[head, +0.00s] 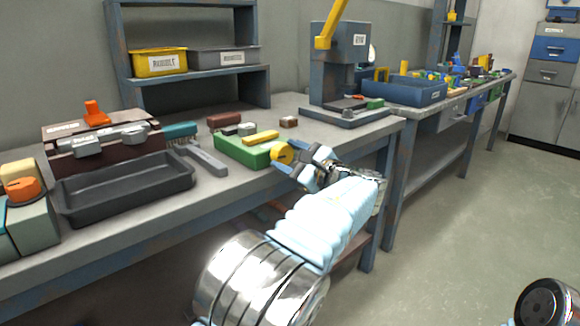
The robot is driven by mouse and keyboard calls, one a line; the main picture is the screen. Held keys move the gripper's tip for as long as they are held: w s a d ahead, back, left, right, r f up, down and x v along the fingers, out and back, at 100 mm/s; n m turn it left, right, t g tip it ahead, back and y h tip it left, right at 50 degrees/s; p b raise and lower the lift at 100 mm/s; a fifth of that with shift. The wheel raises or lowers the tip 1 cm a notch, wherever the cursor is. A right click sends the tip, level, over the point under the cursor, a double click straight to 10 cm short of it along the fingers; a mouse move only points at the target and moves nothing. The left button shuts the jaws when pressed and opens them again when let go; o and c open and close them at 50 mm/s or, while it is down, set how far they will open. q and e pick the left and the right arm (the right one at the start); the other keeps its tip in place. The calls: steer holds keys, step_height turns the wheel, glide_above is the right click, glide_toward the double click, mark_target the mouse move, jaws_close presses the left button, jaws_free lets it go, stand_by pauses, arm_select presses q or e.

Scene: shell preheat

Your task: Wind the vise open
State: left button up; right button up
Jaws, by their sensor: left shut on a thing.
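A green vise (238,150) sits near the front edge of the workbench, with a yellow bar (260,137) on its top. A round yellow handle (283,152) is at the vise's right front end. My left gripper (287,160) reaches in from the front and is shut on this handle, its blue fingers around the handle's edge. The fingers hide part of the handle. The gap between the vise jaws is too small to tell. My right gripper is not in view.
A dark grey tray (125,186) and a brush (186,140) with a grey tool beside it lie left of the vise. A press (335,70) stands behind on the right. Small blocks lie behind the vise. The floor (470,220) at right is clear.

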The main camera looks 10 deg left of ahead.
arm_select(q)
steer(key=shift+n, duration=0.4)
steer(key=o, duration=1.1)
steer(key=shift+c, duration=0.2)
steer(key=shift+d, duration=0.1)
steer(key=v, duration=1.3)
steer(key=shift+s+d, duration=0.25)
steer(key=shift+d, duration=0.05)
